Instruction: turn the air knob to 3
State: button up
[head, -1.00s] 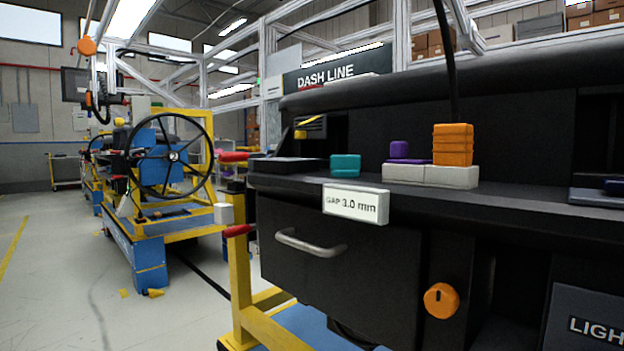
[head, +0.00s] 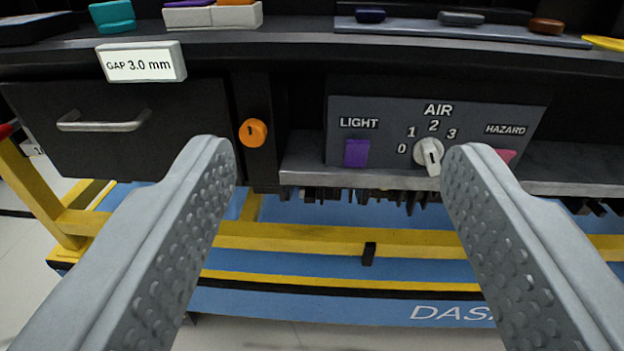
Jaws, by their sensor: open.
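The air knob (head: 428,152) is a pale round dial with a raised white bar, on a dark panel (head: 365,110) under the word AIR. The numbers 0, 1, 2 and 3 arc around its left, top and right. The bar stands nearly upright, leaning slightly; I cannot tell which number it marks. My gripper (head: 340,155) is open and empty, its two grey dimpled fingers wide apart. In the picture the knob lies between the fingertips, close beside the right one. The gripper is not touching it.
A purple LIGHT button (head: 357,153) is left of the knob. An orange knob (head: 253,132) and a drawer handle (head: 103,121) are further left. A grey ledge (head: 305,172) runs below the panel.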

jog(key=c, duration=0.5)
jog(key=n, duration=0.5)
send_near(434, 164)
jog(key=w, duration=0.8)
jog(key=shift+w, duration=0.25)
grip_shut()
